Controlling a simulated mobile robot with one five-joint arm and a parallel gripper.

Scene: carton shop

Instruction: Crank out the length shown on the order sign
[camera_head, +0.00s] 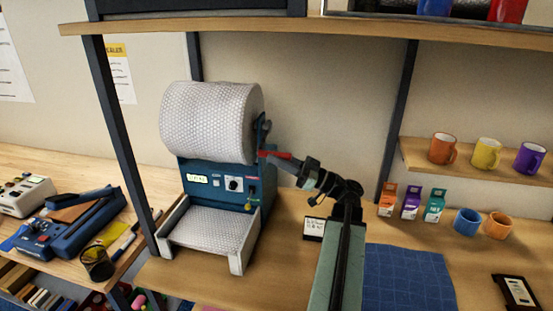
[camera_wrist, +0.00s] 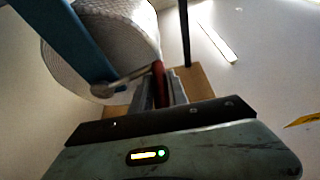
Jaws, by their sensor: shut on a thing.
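The dispenser (camera_head: 215,172) is blue and carries a big roll of bubble wrap (camera_head: 205,120). Its front has a small yellow display, too small to read, and a dial. A sheet of wrap lies in the white-sided tray (camera_head: 238,262) below. The crank's red handle (camera_head: 268,153) is on the dispenser's right side; it also shows in the wrist view (camera_wrist: 158,78). My gripper (camera_head: 288,160) reaches it from the right and is shut on it, with the fingers on either side in the wrist view (camera_wrist: 164,92). A small white sign (camera_head: 314,228) with unreadable lettering stands on the table behind my arm.
Dark shelf posts (camera_head: 120,140) rise on both sides. A blue machine (camera_head: 75,225) is at the left.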

